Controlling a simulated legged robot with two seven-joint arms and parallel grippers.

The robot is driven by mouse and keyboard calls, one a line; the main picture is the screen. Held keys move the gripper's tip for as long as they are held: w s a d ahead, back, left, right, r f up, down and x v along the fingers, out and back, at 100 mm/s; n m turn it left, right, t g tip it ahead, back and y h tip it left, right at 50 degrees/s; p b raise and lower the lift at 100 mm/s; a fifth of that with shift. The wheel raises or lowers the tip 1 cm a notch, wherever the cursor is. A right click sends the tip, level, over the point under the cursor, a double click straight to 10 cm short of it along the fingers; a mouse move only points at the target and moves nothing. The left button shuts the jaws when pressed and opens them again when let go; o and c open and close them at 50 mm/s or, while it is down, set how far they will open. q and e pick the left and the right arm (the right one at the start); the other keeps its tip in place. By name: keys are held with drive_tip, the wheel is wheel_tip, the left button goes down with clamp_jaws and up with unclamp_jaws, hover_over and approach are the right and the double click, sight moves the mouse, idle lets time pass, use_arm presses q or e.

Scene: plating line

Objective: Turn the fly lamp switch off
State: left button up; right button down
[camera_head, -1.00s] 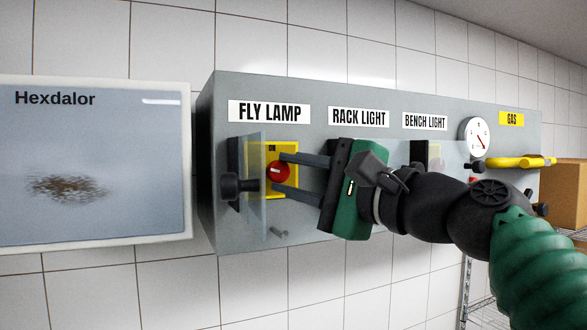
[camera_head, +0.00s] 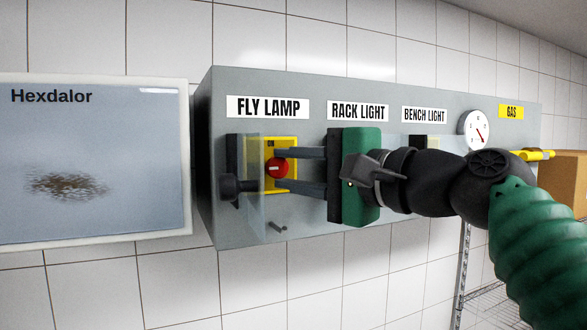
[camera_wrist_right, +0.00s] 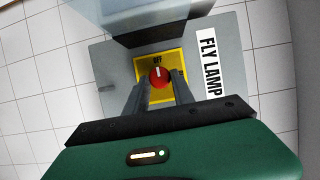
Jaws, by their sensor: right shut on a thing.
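The fly lamp switch is a round red knob (camera_head: 277,168) on a yellow plate (camera_head: 289,145) under the FLY LAMP label (camera_head: 267,107). Its white mark points left in the head view. In the right wrist view the red knob (camera_wrist_right: 158,77) has its mark pointing up to the word OFF. My right gripper (camera_head: 281,171) is shut on the knob, one finger above and one below it. A clear cover (camera_head: 252,205) with a black handle (camera_head: 232,186) stands swung open left of the knob. My left gripper is not in view.
The grey switch box (camera_head: 330,88) also carries RACK LIGHT (camera_head: 358,112) and BENCH LIGHT (camera_head: 424,115) labels, a gauge (camera_head: 477,131) and a yellow gas lever (camera_head: 538,156). My arm partly hides these controls. A Hexdalor panel (camera_head: 92,150) hangs close at the left.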

drive_tip(key=c, duration=1.4)
unclamp_jaws()
drive_tip(key=shift+c, duration=0.2)
drive_tip(key=o, duration=0.4)
drive_tip(key=shift+w, duration=0.3)
drive_tip(key=shift+w+a+f, duration=0.1)
drive_tip(key=shift+w+a, duration=0.05)
drive_tip(key=shift+w, duration=0.1)
drive_tip(key=shift+s, duration=0.3)
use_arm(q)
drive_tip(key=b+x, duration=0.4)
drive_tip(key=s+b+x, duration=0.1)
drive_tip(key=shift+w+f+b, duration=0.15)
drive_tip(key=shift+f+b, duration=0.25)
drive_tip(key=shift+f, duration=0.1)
use_arm(e)
drive_tip(key=v, duration=1.6)
drive_tip(key=shift+d, duration=0.4)
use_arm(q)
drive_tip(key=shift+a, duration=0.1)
use_arm(e)
drive_tip(key=shift+w+a, duration=0.1)
drive_tip(key=shift+a, duration=0.1)
